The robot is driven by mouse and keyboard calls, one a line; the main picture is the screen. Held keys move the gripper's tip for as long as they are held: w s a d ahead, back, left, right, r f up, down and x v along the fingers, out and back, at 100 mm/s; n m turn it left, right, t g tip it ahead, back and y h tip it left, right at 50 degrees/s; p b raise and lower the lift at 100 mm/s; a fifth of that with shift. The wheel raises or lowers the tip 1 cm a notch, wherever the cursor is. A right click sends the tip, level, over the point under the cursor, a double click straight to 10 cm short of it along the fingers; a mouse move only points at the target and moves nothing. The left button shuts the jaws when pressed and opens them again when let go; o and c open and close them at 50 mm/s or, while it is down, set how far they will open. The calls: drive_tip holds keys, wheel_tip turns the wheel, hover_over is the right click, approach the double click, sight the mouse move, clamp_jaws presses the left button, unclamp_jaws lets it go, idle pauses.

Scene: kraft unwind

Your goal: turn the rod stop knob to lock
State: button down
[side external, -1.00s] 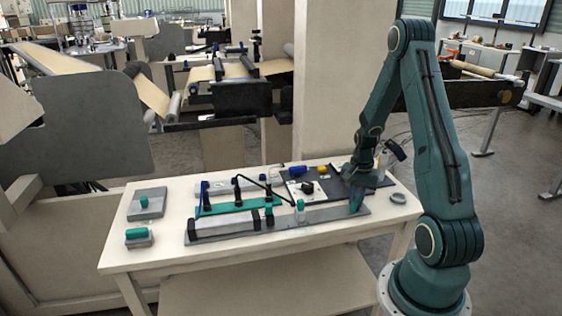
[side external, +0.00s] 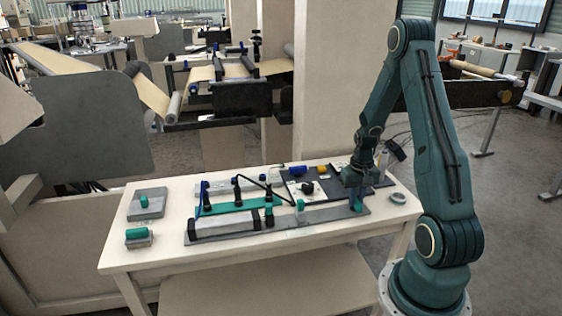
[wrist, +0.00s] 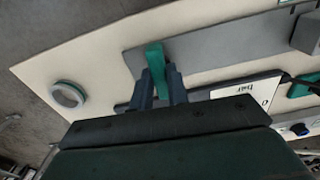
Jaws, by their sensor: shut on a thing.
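A green knob (wrist: 155,53), which looks like the rod stop knob, stands at the end of a long grey plate (wrist: 215,42) in the wrist view. My gripper (wrist: 162,76) is shut on it, with one dark finger on each side. In the side view my gripper (side external: 354,190) points down at the right end of the plate (side external: 325,215), and the green knob (side external: 357,207) shows only in part below it. I cannot read any lock mark on the knob or plate.
A grey ring (side external: 398,198) lies on the white table (side external: 150,268) to the right. A labelled panel (wrist: 248,98) is close to my fingers. Another green knob (side external: 300,205) and a black bent bar (side external: 270,187) stand to the left. Green-topped blocks (side external: 139,238) sit at far left.

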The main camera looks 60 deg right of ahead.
idle(0.3)
drive_tip(key=c, duration=1.4)
unclamp_jaws()
drive_tip(key=shift+o, duration=0.2)
drive_tip(key=shift+r, duration=0.15)
wheel_tip(320, 180, up, 14)
drive_tip(key=shift+f, duration=0.2)
drive_tip(key=shift+a, duration=0.1)
